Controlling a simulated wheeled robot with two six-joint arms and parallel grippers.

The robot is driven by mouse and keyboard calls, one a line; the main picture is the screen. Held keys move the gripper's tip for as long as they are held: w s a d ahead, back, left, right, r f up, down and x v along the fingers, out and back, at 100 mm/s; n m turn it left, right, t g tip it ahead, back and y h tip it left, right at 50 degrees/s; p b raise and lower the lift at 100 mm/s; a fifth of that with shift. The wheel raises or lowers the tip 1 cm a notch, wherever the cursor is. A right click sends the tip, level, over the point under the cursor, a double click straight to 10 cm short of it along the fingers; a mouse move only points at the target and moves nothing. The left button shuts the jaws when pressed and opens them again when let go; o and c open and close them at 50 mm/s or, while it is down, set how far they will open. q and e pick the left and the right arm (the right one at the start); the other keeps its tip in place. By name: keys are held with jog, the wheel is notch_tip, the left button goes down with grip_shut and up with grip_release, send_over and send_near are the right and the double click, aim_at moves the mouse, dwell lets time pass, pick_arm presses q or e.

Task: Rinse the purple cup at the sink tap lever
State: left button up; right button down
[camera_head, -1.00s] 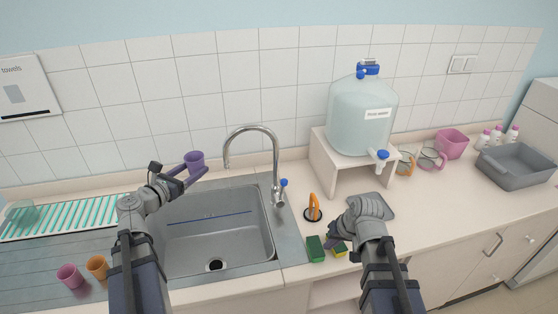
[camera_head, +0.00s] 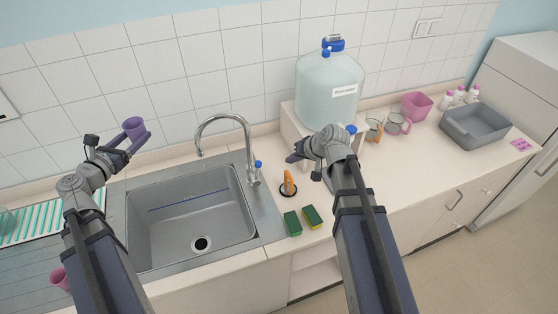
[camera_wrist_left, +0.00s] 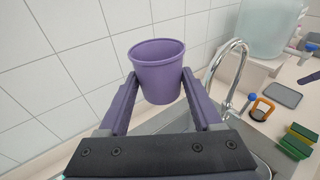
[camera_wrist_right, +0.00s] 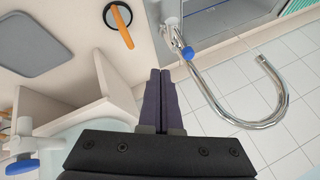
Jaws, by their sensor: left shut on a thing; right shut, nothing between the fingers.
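My left gripper (camera_head: 128,141) is shut on the purple cup (camera_head: 133,127) and holds it upright above the back left of the sink (camera_head: 190,215). In the left wrist view the purple cup (camera_wrist_left: 158,72) sits between the two fingers, its open top up. The chrome tap (camera_head: 222,122) arches over the sink's back right, with a blue-tipped lever (camera_head: 258,166) at its base. The cup is left of the spout and apart from it. My right gripper (camera_head: 294,158) is shut and empty, right of the tap; its closed fingers (camera_wrist_right: 160,100) show in the right wrist view.
A large water jug (camera_head: 328,88) stands on a white stand. An orange-handled tool (camera_head: 288,184), a green sponge (camera_head: 292,223) and another sponge (camera_head: 313,217) lie right of the sink. A grey basin (camera_head: 476,130) is at far right. A pink cup (camera_head: 60,278) stands at lower left.

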aim_at(260, 165)
jog(key=w+a+f+b, duration=0.4)
jog(key=a+f+b, duration=0.2)
jog(key=a+f, duration=0.1)
jog(key=shift+w+a, duration=0.35)
jog(key=shift+w, duration=0.05)
jog(key=shift+a, duration=0.15)
jog(key=shift+s+a+r, duration=0.15)
jog(key=shift+a, duration=0.25)
jog(key=shift+s+a+r, duration=0.1)
jog(key=shift+s+a, duration=0.05)
jog(key=shift+a, duration=0.25)
jog(key=shift+d, duration=0.15)
